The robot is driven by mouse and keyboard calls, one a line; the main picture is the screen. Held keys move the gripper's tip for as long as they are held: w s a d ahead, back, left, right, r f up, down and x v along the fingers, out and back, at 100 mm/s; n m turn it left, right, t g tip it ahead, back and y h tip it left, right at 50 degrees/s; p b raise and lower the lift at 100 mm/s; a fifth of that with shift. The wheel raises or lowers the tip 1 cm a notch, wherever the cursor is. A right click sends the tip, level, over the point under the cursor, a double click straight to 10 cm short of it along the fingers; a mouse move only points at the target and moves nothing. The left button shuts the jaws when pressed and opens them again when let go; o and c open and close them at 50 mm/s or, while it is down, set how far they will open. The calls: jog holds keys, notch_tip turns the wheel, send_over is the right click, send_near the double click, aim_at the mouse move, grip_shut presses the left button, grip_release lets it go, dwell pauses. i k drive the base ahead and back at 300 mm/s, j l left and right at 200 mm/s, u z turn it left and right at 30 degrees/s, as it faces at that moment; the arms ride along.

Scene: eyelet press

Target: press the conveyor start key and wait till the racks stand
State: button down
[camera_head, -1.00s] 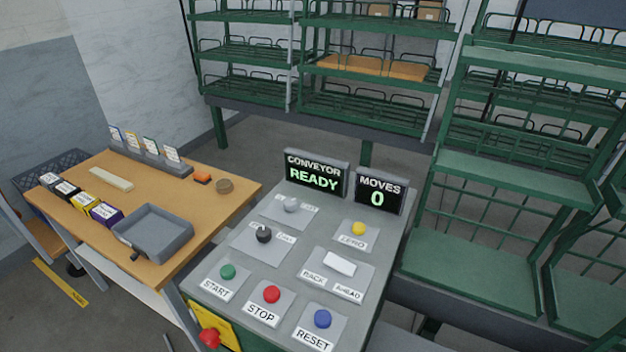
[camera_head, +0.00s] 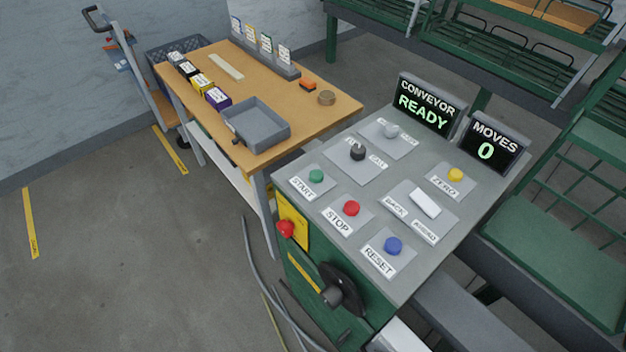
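The green START key (camera_head: 316,176) sits on the near left of the grey control console (camera_head: 290,178), above its START label. The CONVEYOR display (camera_head: 424,104) at the console's back reads READY in green. The MOVES display (camera_head: 495,143) beside it reads 0. The green racks (camera_head: 555,221) stand behind and to the right of the console, partly cut off by the picture's edge. My gripper is not in view.
A red STOP key (camera_head: 351,208), a blue RESET key (camera_head: 393,246) and a yellow ZERO key (camera_head: 456,174) share the panel. A wooden table (camera_head: 325,122) with a grey tray (camera_head: 262,140) stands left. Open floor lies at the lower left.

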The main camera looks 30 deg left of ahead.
aim_at(316, 176)
jog(key=i+j+z, duration=0.1)
jog(key=j, duration=0.55)
jog(key=i+j+z, duration=0.1)
jog(key=i+j, duration=0.2)
jog(key=j, duration=0.35)
jog(key=i+j+z, duration=0.15)
jog(key=j, duration=0.5)
jog(key=i+j+z, duration=0.1)
jog(key=j, duration=0.55)
jog(key=i+j+z, duration=0.1)
jog(key=j, duration=0.6)
jog(key=i+j+z, duration=0.1)
jog(key=j, duration=0.55)
